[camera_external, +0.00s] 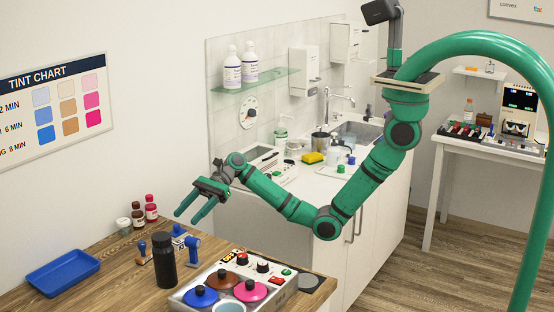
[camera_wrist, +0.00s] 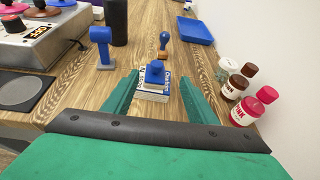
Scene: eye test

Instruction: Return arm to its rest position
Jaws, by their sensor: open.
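My green arm reaches across the counter, and my gripper (camera_external: 185,219) hangs in the air above the wooden table (camera_external: 112,258). Its two fingers are apart with nothing held. In the wrist view, my gripper (camera_wrist: 159,79) points along the table. A blue-topped stamp (camera_wrist: 155,73) on a white-and-blue box (camera_wrist: 154,88) shows between the fingers, lower down on the table. I cannot tell the exact height of the gripper above it.
A black bottle (camera_external: 165,262), a blue tray (camera_external: 64,271) and small bottles (camera_external: 151,208) stand on the table. A heater unit with coloured lids (camera_external: 200,296) is at the front. The sink counter (camera_external: 335,182) lies beneath my arm; a tint chart (camera_external: 55,110) hangs left.

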